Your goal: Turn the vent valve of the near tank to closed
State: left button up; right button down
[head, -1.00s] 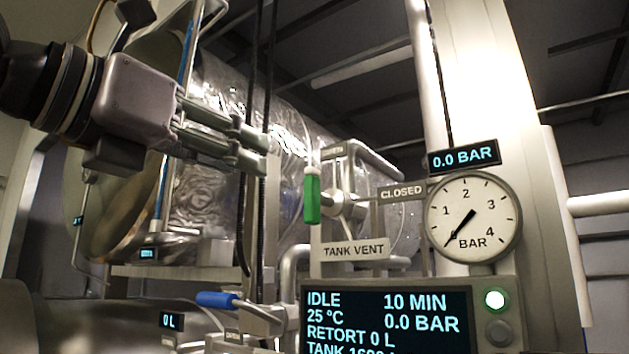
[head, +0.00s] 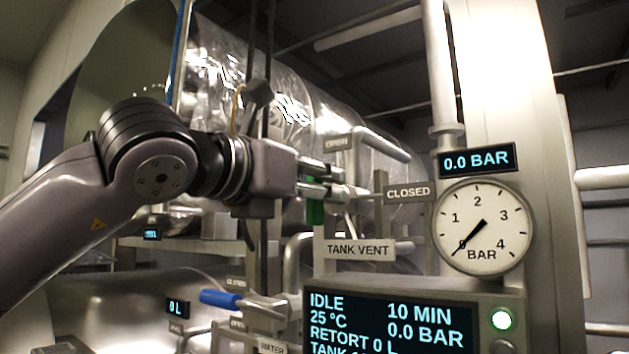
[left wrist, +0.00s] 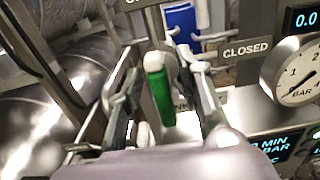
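The tank vent valve has a green handle (head: 315,211) that hangs down from its hub, above the TANK VENT label (head: 355,250). The CLOSED sign (head: 407,192) is to the right of the valve, and an OPEN sign (head: 337,144) is above it. My left gripper (head: 326,184) is at the valve and partly hides the handle in the head view. In the left wrist view the green handle (left wrist: 160,92) lies between the two spread fingers of the left gripper (left wrist: 163,76), with gaps visible on both sides. My right gripper is out of view.
A pressure gauge (head: 484,228) reads about zero, below a 0.0 BAR display (head: 477,159). A control panel (head: 390,320) shows IDLE. A blue-handled valve (head: 221,299) is below left. Shiny tank bodies and pipes surround the arm closely.

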pick_arm(q)
jog(key=shift+c, duration=0.5)
jog(key=shift+s, duration=0.1)
jog(key=shift+c, duration=0.7)
grip_shut()
